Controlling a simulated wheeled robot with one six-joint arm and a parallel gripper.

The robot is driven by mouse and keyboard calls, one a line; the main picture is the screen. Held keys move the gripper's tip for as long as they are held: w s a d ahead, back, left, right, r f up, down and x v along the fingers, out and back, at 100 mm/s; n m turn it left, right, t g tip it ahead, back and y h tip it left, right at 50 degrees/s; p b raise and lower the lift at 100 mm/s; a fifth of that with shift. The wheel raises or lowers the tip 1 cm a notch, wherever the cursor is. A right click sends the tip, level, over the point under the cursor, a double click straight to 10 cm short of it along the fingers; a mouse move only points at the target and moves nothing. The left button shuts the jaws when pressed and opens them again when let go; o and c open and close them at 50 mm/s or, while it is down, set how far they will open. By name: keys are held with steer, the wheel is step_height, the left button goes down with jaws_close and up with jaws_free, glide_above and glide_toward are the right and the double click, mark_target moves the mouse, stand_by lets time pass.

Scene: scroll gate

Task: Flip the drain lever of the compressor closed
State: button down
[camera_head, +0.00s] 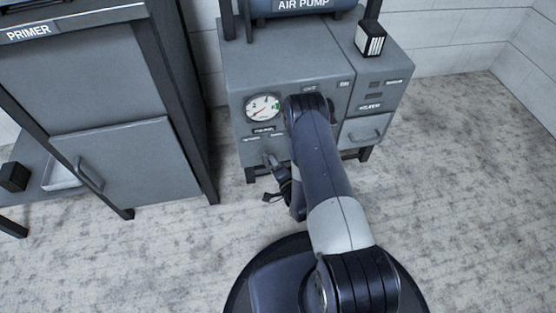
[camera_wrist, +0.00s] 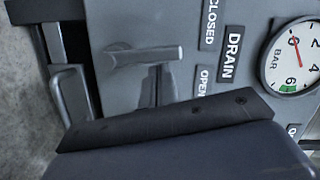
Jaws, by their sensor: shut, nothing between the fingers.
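The compressor (camera_head: 290,60) is a grey cabinet below the air pump tank. Its drain lever (camera_wrist: 145,57) is a short grey bar on the front panel in the wrist view. It lies roughly level with the space between the CLOSED (camera_wrist: 209,22) and OPEN (camera_wrist: 203,82) labels; I cannot tell its exact setting. In the head view the lever (camera_head: 268,158) is small, below the gauge. My gripper (camera_head: 281,183) is shut and empty, low in front of the panel near the lever. Whether it touches the lever is unclear. Dark parts of my wrist cover the lower wrist view.
A round pressure gauge (camera_head: 262,107) sits above the lever, its needle near zero. A drawer-like box with a handle (camera_head: 366,129) is at the compressor's right. A grey primer cabinet (camera_head: 125,160) stands to the left. The concrete floor between and in front is clear.

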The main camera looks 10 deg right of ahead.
mark_target(266, 163)
steer(key=shift+a+r+n, duration=0.1)
steer(key=shift+a+n, duration=0.7)
steer(key=shift+a, duration=0.15)
steer(key=shift+a+n+g+h+b, duration=0.3)
steer(key=shift+a+n+h+b, duration=0.2)
steer(key=shift+n, duration=0.5)
steer(key=shift+a, duration=0.1)
